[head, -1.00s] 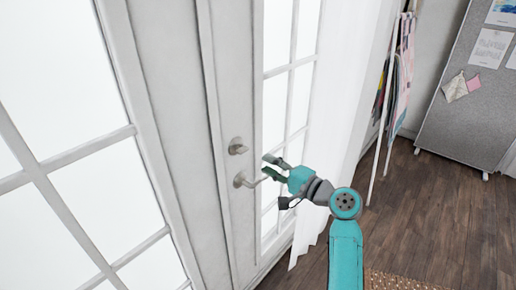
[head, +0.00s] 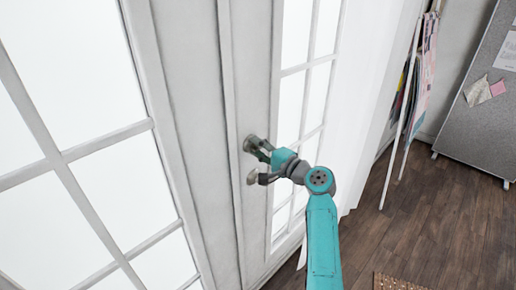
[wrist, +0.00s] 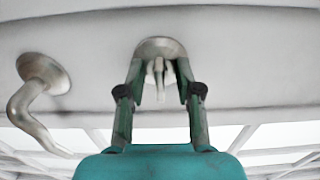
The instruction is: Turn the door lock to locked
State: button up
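The door lock is a round metal plate with a small thumb-turn, on the white door above the handle. In the wrist view the lock (wrist: 160,47) is straight ahead, its thumb-turn showing between the two fingers. My gripper (wrist: 160,82) is open, one finger on each side of the thumb-turn, with gaps visible. In the head view my gripper (head: 259,150) is at the lock (head: 249,144) and partly covers it. The lever handle (head: 251,177) is just below the lock; in the wrist view the handle (wrist: 40,90) is at the left.
The door (head: 232,215) has glass panes to the right, and another paned panel (head: 75,153) is at the left. A white curtain (head: 365,95) hangs right of the arm. A grey board (head: 470,120) stands farther right. The wooden floor (head: 420,220) is mostly clear.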

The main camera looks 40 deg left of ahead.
grip_shut()
jog(key=shift+n, duration=0.5)
jog(key=n, duration=0.3)
jog(key=shift+n, duration=0.4)
jog(key=n, duration=0.4)
jog(key=shift+n, duration=0.3)
jog(key=n, duration=0.4)
jog(key=shift+n, duration=2.2)
